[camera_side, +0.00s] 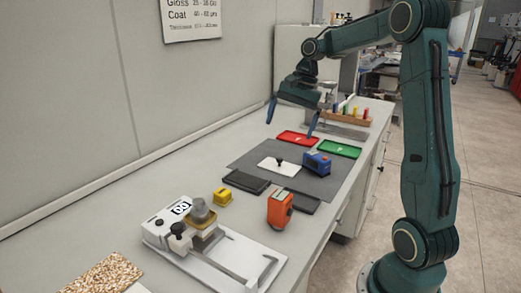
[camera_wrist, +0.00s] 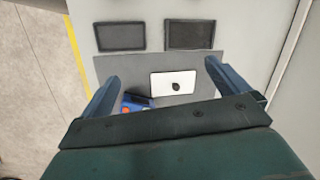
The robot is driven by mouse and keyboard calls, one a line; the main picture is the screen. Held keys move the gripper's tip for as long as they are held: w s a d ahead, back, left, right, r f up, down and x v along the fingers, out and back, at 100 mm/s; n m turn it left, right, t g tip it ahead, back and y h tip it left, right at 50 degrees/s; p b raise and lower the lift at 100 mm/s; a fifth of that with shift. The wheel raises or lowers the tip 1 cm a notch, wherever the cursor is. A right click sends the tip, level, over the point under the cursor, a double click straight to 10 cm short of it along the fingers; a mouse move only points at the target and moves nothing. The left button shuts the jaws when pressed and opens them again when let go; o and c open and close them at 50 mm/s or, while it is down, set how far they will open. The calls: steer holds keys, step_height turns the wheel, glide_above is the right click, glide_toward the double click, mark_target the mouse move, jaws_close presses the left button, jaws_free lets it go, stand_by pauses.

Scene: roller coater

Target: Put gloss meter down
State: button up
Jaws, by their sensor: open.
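My gripper (camera_side: 291,122) is open and empty above the far part of the grey mat, fingers pointing down. Its fingers also show in the wrist view (camera_wrist: 162,72). A blue boxy meter (camera_side: 317,163) rests on the mat, near its right edge. In the wrist view the blue meter (camera_wrist: 132,101) lies by the left finger, partly hidden by the gripper. An orange meter (camera_side: 280,209) stands upright on the bench beside a dark tray. No readable label tells which one is the gloss meter. Neither is held.
A white plate with a black knob (camera_side: 267,164) lies on the mat (camera_side: 245,161). Red (camera_side: 289,136) and green (camera_side: 346,151) trays lie behind. Dark trays (camera_side: 247,181) (camera_side: 304,203) lie in front. A yellow block (camera_side: 222,197) and white coater (camera_side: 230,262) stand nearer the camera.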

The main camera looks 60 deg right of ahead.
steer(key=s+a+r+n+t+h, duration=0.1)
steer(key=s+a+r+n, duration=0.1)
steer(key=s+a+n, duration=0.6)
steer(key=s+a+r+n+t+h, duration=0.1)
steer(key=s+a+r+n, duration=0.2)
steer(key=a, duration=0.8)
steer(key=s+a+f+n+t, duration=0.1)
steer(key=s+a+f+n, duration=0.1)
steer(key=s, duration=0.6)
steer(key=shift+s+f+n, duration=0.25)
steer(key=shift+f+n, duration=0.55)
steer(key=shift+n, duration=0.4)
